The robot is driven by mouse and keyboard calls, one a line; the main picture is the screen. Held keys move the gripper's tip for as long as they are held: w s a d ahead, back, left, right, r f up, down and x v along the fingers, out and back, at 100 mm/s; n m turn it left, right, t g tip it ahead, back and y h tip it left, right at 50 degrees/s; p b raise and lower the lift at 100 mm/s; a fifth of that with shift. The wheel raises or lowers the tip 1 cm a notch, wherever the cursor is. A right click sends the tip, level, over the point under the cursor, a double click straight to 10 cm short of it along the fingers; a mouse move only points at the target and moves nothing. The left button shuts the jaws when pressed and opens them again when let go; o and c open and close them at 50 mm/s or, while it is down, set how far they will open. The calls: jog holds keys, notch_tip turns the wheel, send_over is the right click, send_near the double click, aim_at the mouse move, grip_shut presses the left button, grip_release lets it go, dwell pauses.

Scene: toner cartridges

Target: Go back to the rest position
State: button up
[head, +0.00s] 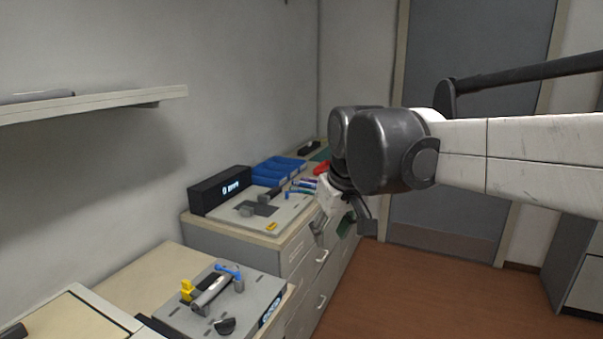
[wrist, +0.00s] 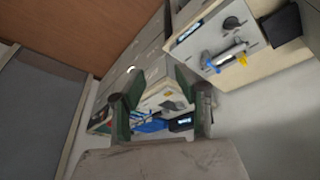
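My gripper (head: 355,218) hangs from the end of my raised arm, in front of the far cabinet in the head view; my own wrist partly hides it. In the wrist view its two green-padded fingers (wrist: 157,82) stand apart, with nothing visible between them. A grey cylindrical part (head: 211,289), which could be a toner cartridge, lies on a grey fixture plate (head: 178,318) on the near counter. Beside it are a yellow clip (head: 187,290) and a blue lever (head: 228,268). The same plate shows at the upper right of the wrist view (wrist: 200,50). My gripper is well apart from it.
On the farther counter stand a black box with a lit display (head: 219,190), a grey board (head: 246,221) and blue bins (head: 278,170). A red object (head: 321,168) lies near my wrist. A wall shelf (head: 100,104) is at left. Open floor (head: 400,290) lies right of the cabinets.

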jog(key=s+d+f+m+t, duration=0.1)
jog(key=s+d+f, duration=0.2)
jog(key=s, duration=0.3)
jog(key=s+d+f+m+t, duration=0.1)
jog(key=s+d+f+m, duration=0.1)
jog(key=s+d+f, duration=0.2)
jog(key=s+d+f+m+t+h, duration=0.1)
jog(key=s+d+f+m, duration=0.1)
jog(key=s+d, duration=0.5)
jog(key=shift+s+f, duration=0.75)
jog(key=shift+s, duration=0.2)
jog(key=shift+c, duration=0.2)
